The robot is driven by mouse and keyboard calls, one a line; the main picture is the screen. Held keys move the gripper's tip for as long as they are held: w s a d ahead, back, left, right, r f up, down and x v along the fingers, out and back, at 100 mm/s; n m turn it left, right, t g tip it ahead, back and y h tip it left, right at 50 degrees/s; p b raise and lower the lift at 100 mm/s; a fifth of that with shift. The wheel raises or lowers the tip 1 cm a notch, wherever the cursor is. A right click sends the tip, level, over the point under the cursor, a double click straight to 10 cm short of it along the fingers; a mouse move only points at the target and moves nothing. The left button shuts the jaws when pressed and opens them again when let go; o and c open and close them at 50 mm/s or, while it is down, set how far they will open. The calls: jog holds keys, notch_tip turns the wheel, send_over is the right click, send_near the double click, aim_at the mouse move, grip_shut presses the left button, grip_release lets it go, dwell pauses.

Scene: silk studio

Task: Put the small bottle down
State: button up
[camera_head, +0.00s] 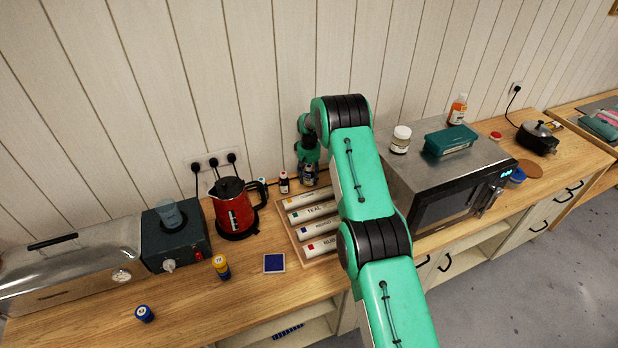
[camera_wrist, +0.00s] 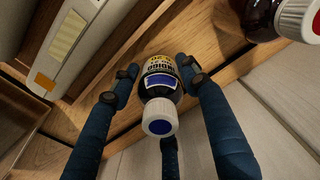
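The small bottle (camera_wrist: 160,85), with a dark body, a label reading INDIGO and a white cap with a blue dot, is between my gripper's fingers in the wrist view. Its cap faces the camera, and its base is near the wooden surface; I cannot tell whether it touches. My gripper (camera_wrist: 159,68) has blue fingers on both sides of the bottle and another below it. The fingertips are close to the bottle, but firm contact is not clear. In the head view my gripper (camera_head: 308,170) is low near the wall, partly over the bottle.
A red-capped bottle (camera_head: 284,183) stands just left of my gripper. A wooden tray of labelled tubes (camera_head: 316,258) lies in front. A red kettle (camera_head: 234,212) stands farther left and a microwave (camera_head: 440,180) to the right. The worktop left of the tray has some clear room.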

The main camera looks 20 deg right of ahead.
aim_at(309, 166)
jog(key=shift+o, duration=0.4)
jog(key=shift+r, duration=0.2)
jog(key=shift+r+b, duration=0.7)
jog(key=shift+r, duration=5.3)
jog(key=shift+r, duration=0.1)
